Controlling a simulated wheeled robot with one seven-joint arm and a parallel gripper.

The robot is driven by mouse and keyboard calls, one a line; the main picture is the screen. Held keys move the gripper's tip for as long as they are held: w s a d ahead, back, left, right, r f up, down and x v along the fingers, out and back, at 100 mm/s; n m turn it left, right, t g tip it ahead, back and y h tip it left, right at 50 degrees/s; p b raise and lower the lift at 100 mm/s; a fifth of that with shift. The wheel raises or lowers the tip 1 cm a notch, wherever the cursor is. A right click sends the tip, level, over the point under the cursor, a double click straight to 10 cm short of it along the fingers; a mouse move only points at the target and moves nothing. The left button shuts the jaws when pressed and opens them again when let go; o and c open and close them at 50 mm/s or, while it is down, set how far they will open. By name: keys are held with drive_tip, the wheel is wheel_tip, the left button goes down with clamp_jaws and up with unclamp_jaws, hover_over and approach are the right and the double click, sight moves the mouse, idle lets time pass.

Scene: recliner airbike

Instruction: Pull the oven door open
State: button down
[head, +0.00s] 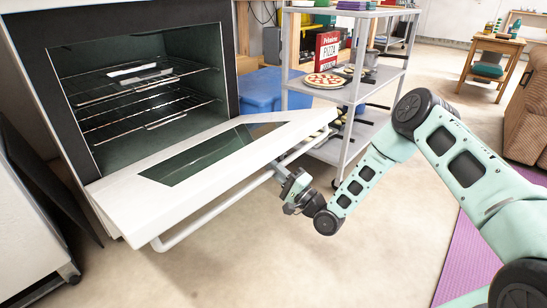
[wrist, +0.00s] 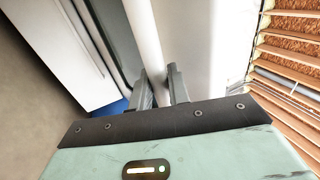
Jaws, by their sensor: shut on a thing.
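The white oven door (head: 225,170) is swung far down and stands out from the oven, a little tilted, with a dark glass window in it. The oven (head: 240,60) shows its dark green inside and wire racks (head: 150,100). The white bar handle (head: 215,212) runs along the door's outer edge. My gripper (head: 284,178) is at the right part of the handle. In the wrist view its two fingers (wrist: 162,88) are on either side of the white handle bar (wrist: 143,35), shut on it. The fingertips are partly hidden by the bar and door in the head view.
A grey metal shelf (head: 345,100) with a pizza (head: 325,80) and a pizza box (head: 327,48) stands close behind the door's right end. A blue bin (head: 262,90) is beside the oven. Bare floor (head: 300,260) lies in front of the door. A purple mat (head: 468,258) is at the right.

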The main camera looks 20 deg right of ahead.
wheel_tip(320, 180, down, 14)
drive_tip(key=t+b, duration=0.1)
drive_tip(key=b, duration=0.7)
drive_tip(key=shift+s+d+f+y+b, duration=0.25)
drive_tip(key=shift+s+d+y+b, duration=0.05)
drive_tip(key=shift+s+y+b, duration=0.1)
drive_tip(key=c, duration=1.4)
unclamp_jaws()
drive_tip(key=shift+o, duration=0.2)
drive_tip(key=shift+s, duration=0.1)
drive_tip(key=p+v, duration=0.6)
drive_tip(key=v, duration=1.1)
drive_tip(key=shift+f, duration=0.3)
